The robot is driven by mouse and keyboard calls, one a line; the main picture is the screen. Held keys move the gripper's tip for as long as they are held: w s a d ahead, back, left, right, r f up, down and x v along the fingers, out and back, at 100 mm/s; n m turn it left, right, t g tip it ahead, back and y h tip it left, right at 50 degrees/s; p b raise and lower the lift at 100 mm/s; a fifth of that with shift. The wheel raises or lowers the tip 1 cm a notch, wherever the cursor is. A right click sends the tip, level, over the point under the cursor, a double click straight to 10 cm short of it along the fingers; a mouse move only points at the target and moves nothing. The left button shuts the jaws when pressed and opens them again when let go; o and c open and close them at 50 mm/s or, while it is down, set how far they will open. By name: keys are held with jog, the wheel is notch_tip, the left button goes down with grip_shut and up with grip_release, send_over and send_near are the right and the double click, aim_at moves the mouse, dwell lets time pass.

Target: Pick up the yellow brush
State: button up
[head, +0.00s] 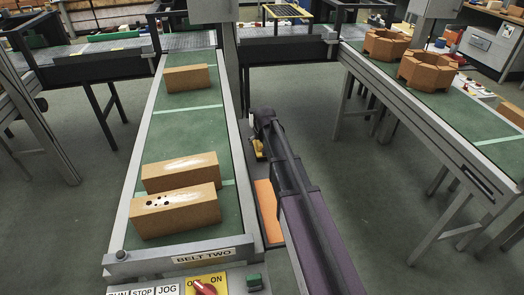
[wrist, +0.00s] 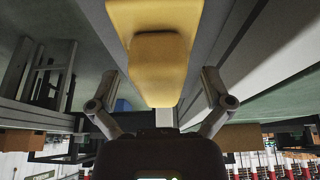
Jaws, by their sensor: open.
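The yellow brush (wrist: 155,55) fills the upper middle of the wrist view, very close to the camera. Its near end lies in the gap between the two fingers of my open gripper (wrist: 160,100), with room on both sides. I cannot see either finger touching it. In the head view a small yellow piece, seemingly the brush (head: 258,148), shows beside the end of my arm, at the right side of the belt. My arm hides the rest of it and most of the gripper there.
Open floor (head: 350,200) lies between.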

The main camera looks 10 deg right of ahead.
jog(key=shift+b+x, duration=0.75)
jog(key=shift+x, duration=0.35)
jog(key=c, duration=1.1)
